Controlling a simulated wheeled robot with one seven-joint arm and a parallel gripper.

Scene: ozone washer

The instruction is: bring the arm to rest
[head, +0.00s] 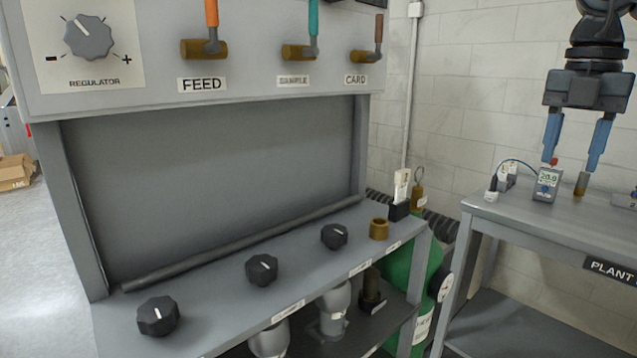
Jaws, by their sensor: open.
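My gripper (577,147) hangs at the upper right, pointing down, with its two blue fingers apart and nothing between them. Its fingertips are over the right-hand side table (500,212), near a small handheld meter (547,184) with a lit display and a short brass cylinder (581,184). I cannot tell whether the right finger touches the cylinder or is only in front of or behind it. The upper part of my arm is cut off by the top edge.
A grey washer panel stands at left, with a regulator knob (89,38) and orange, teal and brown valve handles. Its shelf holds black knobs (262,269), a brass ring (379,229) and a black card holder (399,210). A green cylinder (398,268) stands between bench and table.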

